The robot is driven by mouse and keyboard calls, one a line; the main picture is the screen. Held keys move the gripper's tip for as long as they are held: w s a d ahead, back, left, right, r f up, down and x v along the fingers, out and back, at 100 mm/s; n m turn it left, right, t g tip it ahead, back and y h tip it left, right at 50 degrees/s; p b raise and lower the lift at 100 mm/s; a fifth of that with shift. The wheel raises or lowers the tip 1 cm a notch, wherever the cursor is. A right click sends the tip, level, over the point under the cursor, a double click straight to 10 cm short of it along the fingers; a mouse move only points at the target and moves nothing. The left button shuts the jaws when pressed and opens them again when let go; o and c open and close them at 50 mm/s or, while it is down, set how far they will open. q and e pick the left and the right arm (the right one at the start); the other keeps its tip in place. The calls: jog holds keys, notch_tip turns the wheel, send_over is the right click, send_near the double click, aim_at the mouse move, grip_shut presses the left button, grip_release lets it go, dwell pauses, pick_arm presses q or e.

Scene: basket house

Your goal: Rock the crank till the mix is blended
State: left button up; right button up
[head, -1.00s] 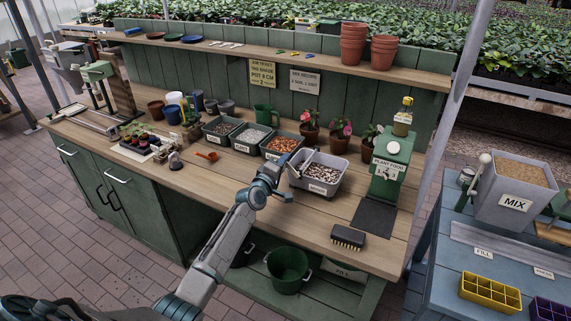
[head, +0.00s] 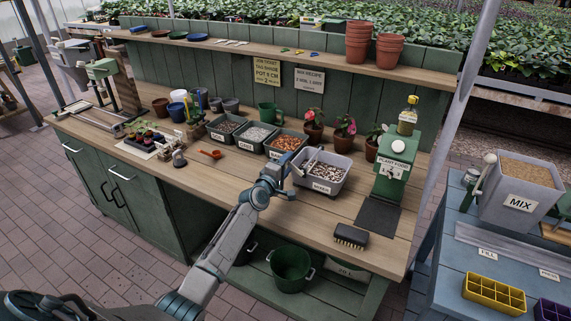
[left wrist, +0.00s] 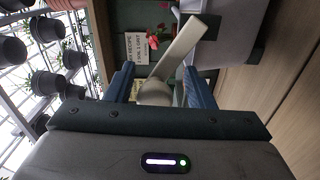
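The grey mixer tub (head: 325,187) stands on the wooden bench with a dark, pale-flecked mix (head: 322,172) inside. Its pale crank (head: 308,161) is at the tub's left side. My left gripper (head: 286,180) is at that left side, by the crank. In the left wrist view, the crank's round knob (left wrist: 155,92) shows between my two blue fingers (left wrist: 158,80), with the crank arm (left wrist: 182,48) slanting up right. The fingers are apart, and a gap shows beside the knob. My right gripper is not in view.
Bins of ingredients (head: 252,135) and potted flowers (head: 344,134) stand behind and left of the tub. A green plant-food dispenser (head: 396,165) and a black brush (head: 351,236) are to its right. The bench front left of the tub is mostly clear.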

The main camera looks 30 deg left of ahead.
pick_arm(q)
jog(key=shift+r, duration=0.2)
jog(key=shift+s+a+p, duration=0.15)
jog(key=shift+s+p, duration=0.15)
jog(key=shift+s, duration=0.1)
jog(key=s+p, duration=0.3)
jog(key=s, duration=0.7)
